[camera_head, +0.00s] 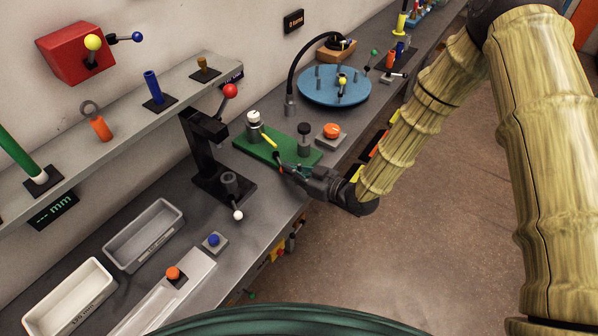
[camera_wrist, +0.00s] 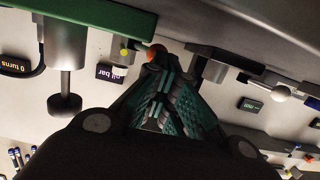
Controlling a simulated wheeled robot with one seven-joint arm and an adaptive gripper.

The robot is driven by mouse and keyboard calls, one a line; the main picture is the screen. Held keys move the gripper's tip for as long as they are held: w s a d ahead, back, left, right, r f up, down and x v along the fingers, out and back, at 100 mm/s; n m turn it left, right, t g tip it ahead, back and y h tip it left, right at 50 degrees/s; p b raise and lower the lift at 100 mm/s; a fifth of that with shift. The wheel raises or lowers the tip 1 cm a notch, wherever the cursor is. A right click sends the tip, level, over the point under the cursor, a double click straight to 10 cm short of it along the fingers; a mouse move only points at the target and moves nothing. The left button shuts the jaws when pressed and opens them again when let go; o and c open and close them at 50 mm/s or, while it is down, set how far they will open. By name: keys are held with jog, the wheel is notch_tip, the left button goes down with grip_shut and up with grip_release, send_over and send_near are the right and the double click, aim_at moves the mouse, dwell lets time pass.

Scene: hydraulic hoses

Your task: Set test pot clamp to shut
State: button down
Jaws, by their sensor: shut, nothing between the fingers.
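The green board (camera_head: 262,149) on the bench carries a silver pot with a white top (camera_head: 254,124) at its left. A yellow lever (camera_head: 269,146), which looks like the test pot clamp, slants from beside the pot down toward my gripper. My gripper (camera_head: 286,169) is shut and empty, low over the board's front edge at the lever's lower end. In the wrist view the closed fingertips (camera_wrist: 162,62) are close to an orange ball (camera_wrist: 157,51); whether they touch it I cannot tell. The lever is partly hidden behind the fingers.
A grey post with a black knob (camera_head: 304,137) stands on the board's right, with an orange button (camera_head: 331,131) beyond. A blue round table (camera_head: 334,86) stands behind. The floor in front is clear.

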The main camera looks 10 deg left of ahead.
jog(key=shift+s+a+m+t+h+b, duration=0.3)
jog(key=shift+a+m+t+b, duration=0.1)
jog(key=shift+t, duration=0.1)
jog(key=shift+s+a+f+b, duration=0.1)
jog(key=shift+s+a+b, duration=0.15)
jog(key=shift+a+b, duration=0.25)
jog(key=shift+s+a+b, duration=0.2)
jog(key=shift+a+b, duration=0.25)
jog(key=shift+b, duration=0.05)
jog(key=shift+s+a+b, duration=0.2)
jog(key=shift+a+b, duration=0.35)
jog(key=shift+a, duration=0.2)
jog(key=shift+s+d+r, duration=0.2)
jog(key=shift+s+d, duration=0.15)
jog(key=s+d+r+b, duration=0.2)
jog(key=s+d+b, duration=0.1)
jog(key=s+d, duration=0.5)
jog(key=shift+s+r, duration=0.25)
jog(key=shift+s, duration=0.65)
jog(key=shift+d, duration=0.1)
